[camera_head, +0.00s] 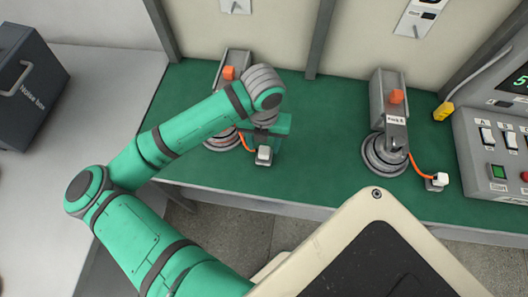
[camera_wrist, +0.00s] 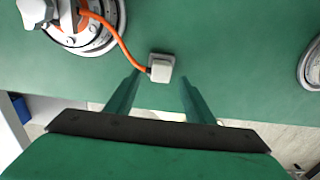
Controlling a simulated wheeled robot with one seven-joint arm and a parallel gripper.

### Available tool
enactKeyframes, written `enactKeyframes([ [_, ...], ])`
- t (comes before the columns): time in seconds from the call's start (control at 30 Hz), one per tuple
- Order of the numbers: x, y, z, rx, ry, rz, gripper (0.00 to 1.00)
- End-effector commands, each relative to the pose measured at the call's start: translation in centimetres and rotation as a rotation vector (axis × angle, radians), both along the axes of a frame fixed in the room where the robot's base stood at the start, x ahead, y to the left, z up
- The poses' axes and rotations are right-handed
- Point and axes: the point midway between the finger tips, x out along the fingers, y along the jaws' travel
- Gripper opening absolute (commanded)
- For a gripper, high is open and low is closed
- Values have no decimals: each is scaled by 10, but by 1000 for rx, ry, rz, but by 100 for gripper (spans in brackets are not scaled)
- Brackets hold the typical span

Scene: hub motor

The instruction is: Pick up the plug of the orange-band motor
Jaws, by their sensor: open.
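A white square plug (camera_head: 264,155) lies on the green bench top at the end of an orange cable from the left motor (camera_head: 222,140). My arm partly hides that motor, whose rim shows a thin orange-red trace. In the wrist view the plug (camera_wrist: 161,68) sits centred between and just beyond the fingertips of my gripper (camera_wrist: 160,80). The gripper is open and empty, with no visible contact with the plug. In the head view, my gripper (camera_head: 272,126) is beside the left motor, mostly behind my wrist. A second white plug (camera_head: 437,181) belongs to the right motor (camera_head: 385,153); no orange band is clear on it.
A control box (camera_head: 495,150) with switches stands at the right, with a yellow connector (camera_head: 443,111) beside it. Upright dividers stand behind the motors. A dark box (camera_head: 30,85) is at the far left. Bare green bench (camera_head: 325,150) lies between the motors.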

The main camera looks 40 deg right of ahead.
Motion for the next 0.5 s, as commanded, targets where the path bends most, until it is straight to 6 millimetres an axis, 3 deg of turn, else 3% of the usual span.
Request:
enactKeyframes([
  [0.3, 0, -3, -41, 1, 2, 1, 48],
  [0.5, 0, -3, -47, -1, 1, 0, 48],
])
